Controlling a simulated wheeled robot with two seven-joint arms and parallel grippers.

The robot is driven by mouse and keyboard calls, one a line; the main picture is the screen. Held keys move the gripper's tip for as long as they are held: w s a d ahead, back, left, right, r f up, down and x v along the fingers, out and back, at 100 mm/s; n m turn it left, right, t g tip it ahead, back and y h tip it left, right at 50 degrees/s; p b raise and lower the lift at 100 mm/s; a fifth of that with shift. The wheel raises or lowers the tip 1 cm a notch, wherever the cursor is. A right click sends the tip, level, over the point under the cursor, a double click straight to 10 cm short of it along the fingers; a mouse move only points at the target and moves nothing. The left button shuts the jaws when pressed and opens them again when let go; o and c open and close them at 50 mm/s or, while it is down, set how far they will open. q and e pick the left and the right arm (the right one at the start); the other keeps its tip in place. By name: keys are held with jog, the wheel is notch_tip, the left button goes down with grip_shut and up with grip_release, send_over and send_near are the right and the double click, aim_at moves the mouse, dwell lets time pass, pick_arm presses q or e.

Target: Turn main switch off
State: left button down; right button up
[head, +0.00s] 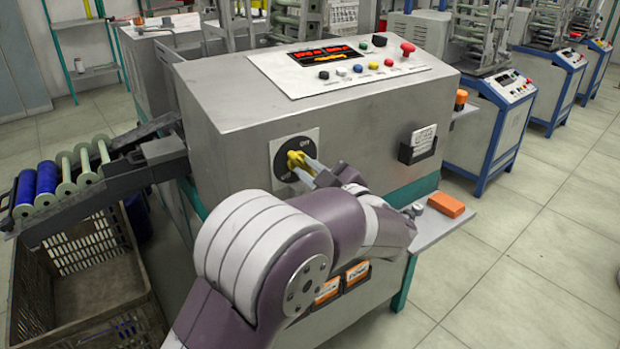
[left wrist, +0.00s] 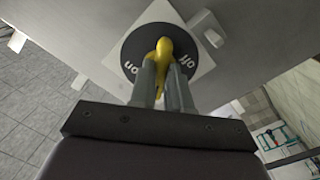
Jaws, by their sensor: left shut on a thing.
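The main switch has a yellow handle (head: 294,156) on a round black dial (head: 283,172) with a light square plate, on the front of the grey machine. In the left wrist view, the yellow handle (left wrist: 163,46) stands in front of the black dial (left wrist: 142,48), which has "on" lettering at lower left and "off" lettering at right. My left gripper (head: 309,165) is shut on the yellow handle; its fingers (left wrist: 164,75) hide part of the handle and dial. I cannot tell the handle's exact angle. My right gripper is not in view.
A control panel (head: 340,67) with coloured buttons and a red knob is on the machine's top. An orange block (head: 446,205) lies on the side shelf at right. A crate (head: 85,260) and a rack with blue and green bobbins (head: 46,180) stand at left. Open floor is at right.

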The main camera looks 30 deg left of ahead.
pick_arm(q)
jog(key=n+b, duration=0.4)
jog(key=n, duration=0.1)
jog(key=shift+f, duration=0.3)
jog(key=n+b, duration=0.4)
jog(key=shift+w+r, duration=0.1)
jog(key=shift+r, duration=0.05)
jog(key=shift+r+n+b, duration=0.15)
jog(key=shift+n+b, duration=0.4)
jog(key=shift+n, duration=0.25)
jog(key=c, duration=1.1)
grip_release()
jog(key=shift+r, duration=0.1)
